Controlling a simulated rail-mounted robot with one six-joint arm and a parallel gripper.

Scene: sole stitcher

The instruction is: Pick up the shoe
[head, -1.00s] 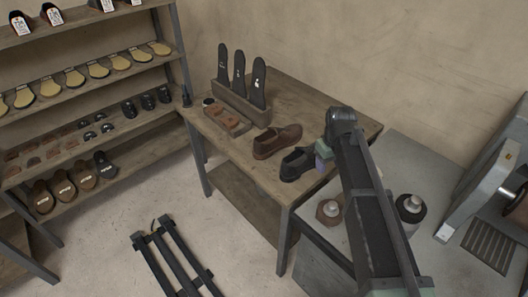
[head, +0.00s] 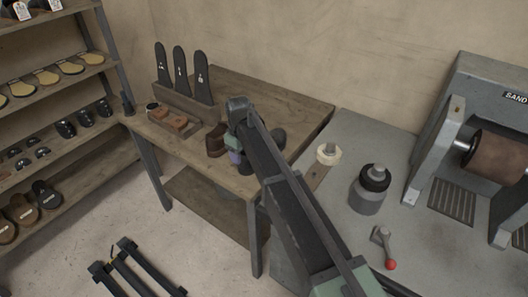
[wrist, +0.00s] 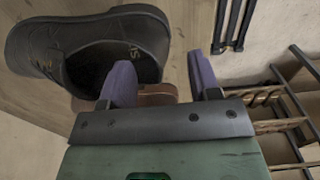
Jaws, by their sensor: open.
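A black lace-up shoe (wrist: 40,45) fills the upper left of the wrist view, its opening facing the camera. In the head view my arm mostly hides it; a dark part (head: 277,138) shows right of the arm. A brown shoe (head: 216,141) stands on the wooden table just left of my gripper (head: 236,157); part of it shows behind the black shoe in the wrist view (wrist: 155,89). My gripper's purple fingers (wrist: 160,62) are apart and empty. The left finger overlaps the black shoe's opening edge in the wrist view; contact cannot be told.
The wooden table (head: 290,98) also holds a rack with upright black soles (head: 181,73) and a tray of brown pieces (head: 172,118).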

